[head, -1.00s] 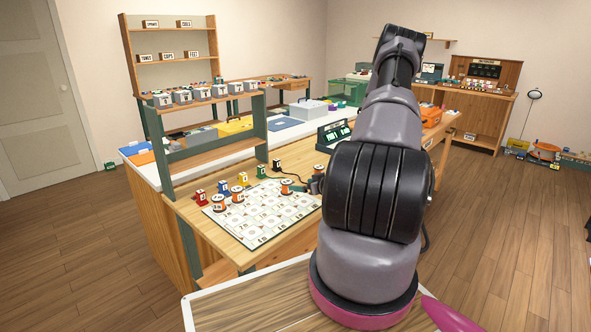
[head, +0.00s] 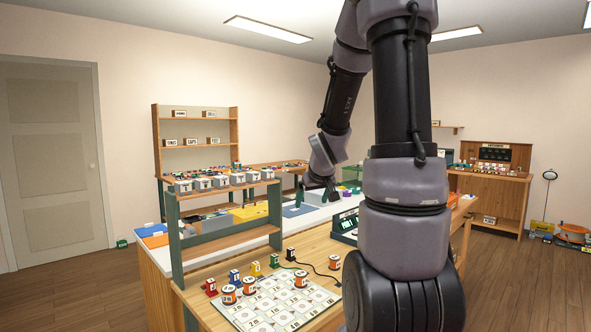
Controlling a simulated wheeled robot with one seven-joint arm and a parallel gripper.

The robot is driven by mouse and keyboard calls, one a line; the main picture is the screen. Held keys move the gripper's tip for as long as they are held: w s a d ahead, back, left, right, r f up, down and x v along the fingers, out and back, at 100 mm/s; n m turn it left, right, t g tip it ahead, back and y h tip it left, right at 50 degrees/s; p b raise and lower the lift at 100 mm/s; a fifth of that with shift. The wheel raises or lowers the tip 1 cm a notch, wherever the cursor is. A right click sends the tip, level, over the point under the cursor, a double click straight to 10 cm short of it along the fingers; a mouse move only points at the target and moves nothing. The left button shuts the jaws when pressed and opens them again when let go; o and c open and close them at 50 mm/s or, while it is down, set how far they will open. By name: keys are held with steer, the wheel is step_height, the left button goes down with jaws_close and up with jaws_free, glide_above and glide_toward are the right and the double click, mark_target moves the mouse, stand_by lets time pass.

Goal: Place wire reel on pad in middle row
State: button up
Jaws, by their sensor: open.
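Several orange-and-white wire reels stand near the white board of pads (head: 262,318). Two reels, a left one (head: 229,294) and one beside it (head: 249,285), are at the board's left back edge. Another reel (head: 300,279) is at its back right, and a further one (head: 334,262) stands apart on the wooden bench to the right. My gripper (head: 317,193) is open, pointing down, in the air above and behind the reels, with no reel seen in it.
Red (head: 211,287), blue (head: 234,276), yellow (head: 256,269) and green (head: 274,261) labelled stands line the board's back, with a black one (head: 290,254) beyond. A green-screened device (head: 346,225) stands behind. A shelf frame (head: 175,240) rises at the bench's left.

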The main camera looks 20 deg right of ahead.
steer(key=s+a+r+m+y, duration=0.1)
steer(key=s+a+r, duration=0.3)
steer(key=s, duration=0.3)
steer(key=s+a+r+m+g+y, duration=0.1)
steer(key=s+a+r, duration=0.4)
steer(key=s+a, duration=0.1)
steer(key=s+a+r+m+y, duration=0.1)
steer(key=s+a+r, duration=0.3)
steer(key=s, duration=0.5)
steer(key=shift+a+r+y, duration=0.2)
steer(key=shift+a+y, duration=0.35)
steer(key=shift+y, duration=0.05)
